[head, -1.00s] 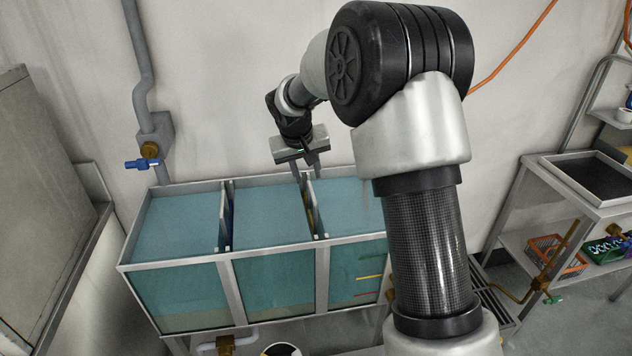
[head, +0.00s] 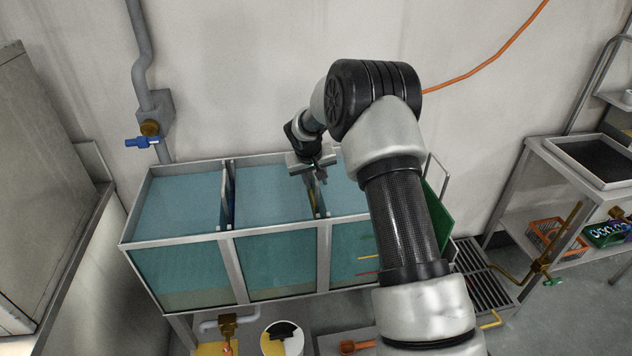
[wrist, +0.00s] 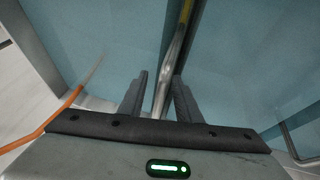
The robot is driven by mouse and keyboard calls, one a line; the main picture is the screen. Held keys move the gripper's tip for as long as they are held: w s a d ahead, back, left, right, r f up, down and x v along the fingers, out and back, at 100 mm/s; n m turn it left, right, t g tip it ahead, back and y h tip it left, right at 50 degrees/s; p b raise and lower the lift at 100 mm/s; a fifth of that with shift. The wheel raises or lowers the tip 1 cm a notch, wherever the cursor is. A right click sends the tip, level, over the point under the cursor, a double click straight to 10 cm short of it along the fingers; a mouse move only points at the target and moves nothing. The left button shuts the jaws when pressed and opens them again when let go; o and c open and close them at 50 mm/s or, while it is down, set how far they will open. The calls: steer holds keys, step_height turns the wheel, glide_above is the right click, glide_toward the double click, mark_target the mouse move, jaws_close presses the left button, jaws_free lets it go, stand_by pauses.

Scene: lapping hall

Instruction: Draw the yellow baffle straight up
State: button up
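The yellow baffle (head: 316,203) shows as a thin yellow edge at the partition between the middle and right compartments of the water tank (head: 225,236). A yellow strip of it (wrist: 187,14) shows at the top of the wrist view, joining a grey metal edge (wrist: 168,80) that runs down between my fingers. My gripper (head: 319,180) is low over this partition, near the tank's back wall. In the wrist view my gripper (wrist: 161,80) is open, with one finger on each side of the metal edge. I cannot tell whether either finger touches it. Most of the baffle is hidden.
Another partition (head: 228,195) stands to the left. A blue-handled valve (head: 142,142) and pipe are on the wall at the left. A green panel (head: 437,215) is right of the tank, partly behind my arm. A white bucket (head: 272,346) stands below.

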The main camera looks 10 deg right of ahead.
steer(key=shift+w+f, duration=0.15)
steer(key=shift+f, duration=0.15)
jaws_close()
stand_by(1.2)
